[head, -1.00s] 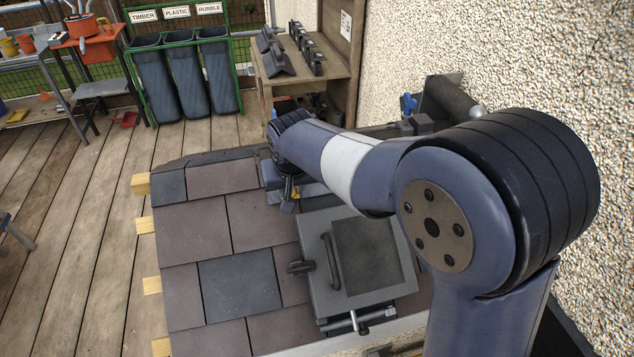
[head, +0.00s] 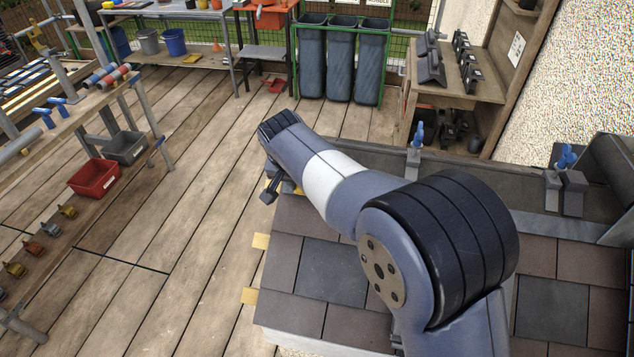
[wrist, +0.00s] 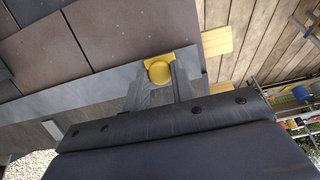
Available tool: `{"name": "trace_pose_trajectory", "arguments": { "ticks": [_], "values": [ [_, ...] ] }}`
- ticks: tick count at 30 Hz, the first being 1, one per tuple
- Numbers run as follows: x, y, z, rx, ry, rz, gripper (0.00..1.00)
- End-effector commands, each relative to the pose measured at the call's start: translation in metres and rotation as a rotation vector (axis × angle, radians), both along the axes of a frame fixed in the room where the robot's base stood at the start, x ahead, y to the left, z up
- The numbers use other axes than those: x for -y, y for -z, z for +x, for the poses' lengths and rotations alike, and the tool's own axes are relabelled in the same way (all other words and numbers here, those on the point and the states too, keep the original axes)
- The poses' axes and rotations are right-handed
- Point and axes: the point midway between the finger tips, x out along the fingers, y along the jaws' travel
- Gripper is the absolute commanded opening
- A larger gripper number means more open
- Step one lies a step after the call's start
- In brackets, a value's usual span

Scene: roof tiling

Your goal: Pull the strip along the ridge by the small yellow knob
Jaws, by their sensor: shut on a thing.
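The small yellow knob (wrist: 159,71) is between the two grey fingertips of my gripper (wrist: 159,80) in the wrist view. My gripper is shut on it. A pale blue-grey strip (wrist: 85,94) runs from the left towards the knob, along the edge of the brown and slate tiles. In the head view my gripper (head: 271,189) is at the left end of the roof, partly hidden by my own arm. A spot of yellow shows beside it. My arm hides much of the ridge there.
Blue-handled clamps (head: 416,137) stand along the ridge, with another pair (head: 565,160) farther right. Yellow batten ends (wrist: 217,41) stick out past the roof edge. The plank deck (head: 190,190) left of the roof is open. A dark roll (head: 612,165) lies at the right.

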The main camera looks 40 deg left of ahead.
Motion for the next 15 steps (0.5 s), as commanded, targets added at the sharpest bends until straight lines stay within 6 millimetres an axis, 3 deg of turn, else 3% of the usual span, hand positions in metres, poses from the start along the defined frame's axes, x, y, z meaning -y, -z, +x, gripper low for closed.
{"name": "trace_pose_trajectory", "arguments": {
  "ticks": [12,13,15],
  "values": [
    [-0.0057,-0.0014,-0.0024,0.000,-0.003,0.008,0.00],
    [-0.0058,-0.0015,-0.0024,0.000,-0.003,0.008,0.26],
    [-0.0058,-0.0015,-0.0024,0.001,-0.003,0.009,0.32]
  ]
}}
